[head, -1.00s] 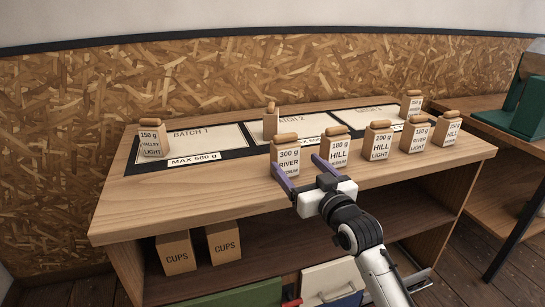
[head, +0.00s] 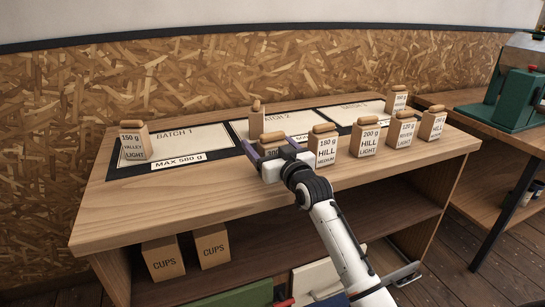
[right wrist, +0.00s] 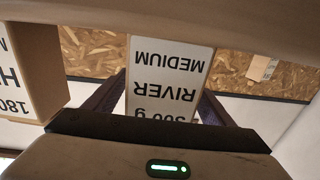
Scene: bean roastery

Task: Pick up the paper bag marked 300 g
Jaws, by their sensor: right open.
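The 300 g bag (head: 272,137), marked River Medium with a tan roll top, stands upright near the middle of the bench, partly hidden by my right gripper. My right gripper (head: 270,150) is open, its two purple fingers on either side of the bag. In the right wrist view the bag (right wrist: 172,70) appears upside down between the fingers (right wrist: 158,102); its label reads 300 g River Medium. I cannot tell whether the fingers touch it. My left gripper is not in view.
The 180 g Hill bag (head: 323,149) stands close to the right, followed by the 200 g Hill bag (head: 366,140) and others. A 150 g Valley bag (head: 134,144) stands on the Batch 1 area (head: 190,142). Another bag (head: 256,121) is behind. The front-left bench top is clear.

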